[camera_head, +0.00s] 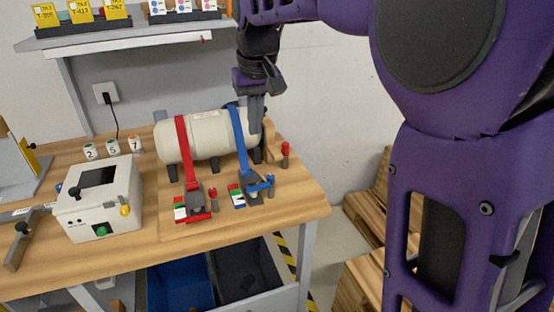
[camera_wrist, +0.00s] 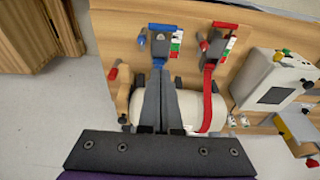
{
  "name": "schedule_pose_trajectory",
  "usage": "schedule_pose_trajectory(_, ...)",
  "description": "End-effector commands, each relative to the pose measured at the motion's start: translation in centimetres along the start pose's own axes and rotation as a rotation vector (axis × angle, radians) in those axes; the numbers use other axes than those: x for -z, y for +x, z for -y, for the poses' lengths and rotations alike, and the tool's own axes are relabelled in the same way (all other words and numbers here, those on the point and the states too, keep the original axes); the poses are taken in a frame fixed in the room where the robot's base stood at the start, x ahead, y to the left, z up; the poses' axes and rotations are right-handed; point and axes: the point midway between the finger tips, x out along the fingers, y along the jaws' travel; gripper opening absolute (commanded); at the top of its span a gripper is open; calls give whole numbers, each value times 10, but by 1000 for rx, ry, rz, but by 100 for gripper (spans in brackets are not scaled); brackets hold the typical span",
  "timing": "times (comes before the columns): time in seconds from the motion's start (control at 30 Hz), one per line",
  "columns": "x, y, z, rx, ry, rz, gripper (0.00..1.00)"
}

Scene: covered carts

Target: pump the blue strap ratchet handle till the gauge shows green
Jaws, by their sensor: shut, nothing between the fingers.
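The blue strap (camera_head: 240,135) runs over a cream tank (camera_head: 208,145) down to a grey ratchet with a blue handle (camera_head: 262,184). The ratchet's blue handle also shows at the top of the wrist view (camera_wrist: 160,28). Beside it is a small gauge with green, white and red patches (camera_head: 237,195); its reading is too small to tell. My gripper (camera_head: 256,128) is shut and empty, pointing down in front of the tank's right end, above and behind the blue ratchet. In the wrist view its fingers (camera_wrist: 160,76) cover much of the blue strap.
A red strap (camera_head: 186,150) with its own red-handled ratchet (camera_head: 198,212) lies left of the blue one. A red-topped peg (camera_head: 285,155) stands right of the tank. A white box (camera_head: 100,205) and numbered cups (camera_head: 112,147) are farther left. A shelf (camera_head: 130,35) hangs behind.

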Motion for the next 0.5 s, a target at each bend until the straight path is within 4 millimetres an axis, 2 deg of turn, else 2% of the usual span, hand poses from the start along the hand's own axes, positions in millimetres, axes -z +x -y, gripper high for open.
schedule_pose_trajectory(0.17,0,14,2,1,-3,3,0)
schedule_pose_trajectory(0.5,-1,85,2,0,-2,4,0)
